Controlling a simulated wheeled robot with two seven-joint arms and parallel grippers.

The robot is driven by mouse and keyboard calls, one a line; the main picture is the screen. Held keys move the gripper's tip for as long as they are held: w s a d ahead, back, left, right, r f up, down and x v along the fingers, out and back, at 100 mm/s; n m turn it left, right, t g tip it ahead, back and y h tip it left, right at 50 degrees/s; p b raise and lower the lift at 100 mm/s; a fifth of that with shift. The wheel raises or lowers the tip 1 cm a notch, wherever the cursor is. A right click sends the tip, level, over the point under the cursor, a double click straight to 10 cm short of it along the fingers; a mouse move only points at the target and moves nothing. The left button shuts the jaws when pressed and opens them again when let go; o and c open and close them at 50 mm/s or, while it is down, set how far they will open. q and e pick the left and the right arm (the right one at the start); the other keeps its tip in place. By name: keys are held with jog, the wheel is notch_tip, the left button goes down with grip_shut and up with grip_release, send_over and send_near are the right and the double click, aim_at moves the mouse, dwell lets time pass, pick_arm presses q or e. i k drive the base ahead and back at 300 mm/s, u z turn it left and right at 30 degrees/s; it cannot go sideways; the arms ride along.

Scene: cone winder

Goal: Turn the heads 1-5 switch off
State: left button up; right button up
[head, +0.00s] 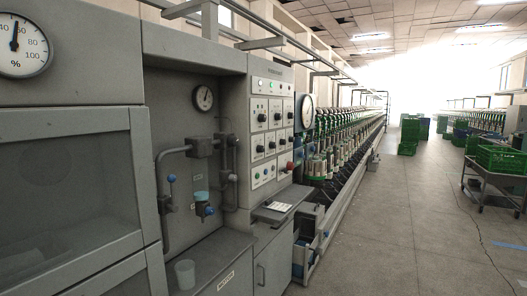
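The grey control panel (252,92) stands upright near the middle of the head view, on the front of the cone winder. It carries several black rotary switches in columns, such as an upper left one (261,117) and a lower left one (260,149). Their labels are too small to read, so I cannot tell which one is heads 1-5 or how it is set. A red button (290,166) sits at the panel's lower right, and a lit green lamp (274,86) is near the top. Neither of my grippers is in view.
A ledge (277,206) juts out below the panel. A trolley with green crates (503,160) stands far right. The aisle floor (400,230) is clear.

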aim_at(259, 149)
jog(key=z, duration=0.35)
jog(key=i, duration=0.35)
jog(key=z, duration=1.2)
jog(key=i, duration=2)
jog(key=u, duration=1.05)
jog(key=i, duration=0.75)
jog(key=u, duration=0.65)
